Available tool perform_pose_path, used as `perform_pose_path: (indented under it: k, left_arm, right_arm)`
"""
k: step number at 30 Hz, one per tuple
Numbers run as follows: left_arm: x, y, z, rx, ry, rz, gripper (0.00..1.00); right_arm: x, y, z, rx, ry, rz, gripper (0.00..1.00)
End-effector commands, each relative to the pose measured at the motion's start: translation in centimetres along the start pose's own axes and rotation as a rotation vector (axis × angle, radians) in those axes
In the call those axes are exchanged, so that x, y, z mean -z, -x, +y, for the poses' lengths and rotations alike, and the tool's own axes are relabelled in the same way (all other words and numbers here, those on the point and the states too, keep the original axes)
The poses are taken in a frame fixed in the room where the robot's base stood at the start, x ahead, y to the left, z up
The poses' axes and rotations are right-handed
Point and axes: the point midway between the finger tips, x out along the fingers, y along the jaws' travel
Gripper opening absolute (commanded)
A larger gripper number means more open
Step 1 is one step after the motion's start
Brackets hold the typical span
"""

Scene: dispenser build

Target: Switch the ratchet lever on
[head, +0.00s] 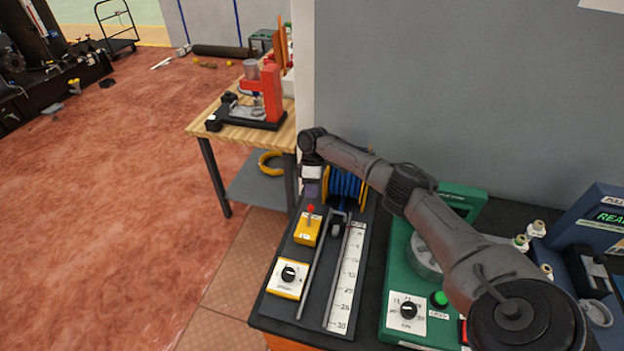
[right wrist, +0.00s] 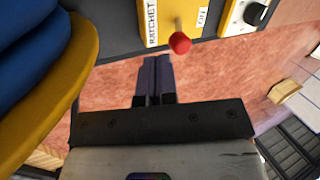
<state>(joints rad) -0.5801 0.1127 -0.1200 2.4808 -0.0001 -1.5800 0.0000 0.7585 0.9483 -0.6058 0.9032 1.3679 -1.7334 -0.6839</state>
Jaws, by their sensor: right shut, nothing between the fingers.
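The ratchet lever is a short pin with a red knob (right wrist: 180,43) on a yellow box (head: 306,230) at the left edge of the dark panel. In the right wrist view the box (right wrist: 163,32) carries a "RATCHET" label and an "ON" label. I cannot tell which position the lever is in. My right gripper (head: 311,192) points down just behind the lever in the head view. Its fingers (right wrist: 155,62) are shut and empty, close to the red knob and apart from it. My left gripper is not in view.
A blue spool (head: 345,186) with yellow flanges stands right beside my right gripper. A dial box (head: 287,278) and a ruler (head: 347,275) lie on the panel's nearer part. A green machine (head: 398,260) stands to the right. Open floor lies left of the bench.

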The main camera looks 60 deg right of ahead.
Motion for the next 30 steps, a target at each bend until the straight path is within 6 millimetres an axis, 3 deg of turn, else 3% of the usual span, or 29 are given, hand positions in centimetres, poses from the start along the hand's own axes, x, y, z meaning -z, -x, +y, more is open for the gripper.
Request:
perform_pose_path:
  k: [9,20,30]
  left_arm:
    - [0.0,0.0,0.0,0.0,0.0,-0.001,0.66]
    - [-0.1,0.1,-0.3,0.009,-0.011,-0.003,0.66]
    - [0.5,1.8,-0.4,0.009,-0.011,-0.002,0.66]
  right_arm:
    - [0.0,-2.1,0.0,-0.001,0.0,0.0,0.0]
    - [0.0,-2.1,0.0,-0.001,0.001,0.0,0.0]
    - [0.9,-1.9,-0.8,-0.055,0.007,-0.014,0.0]
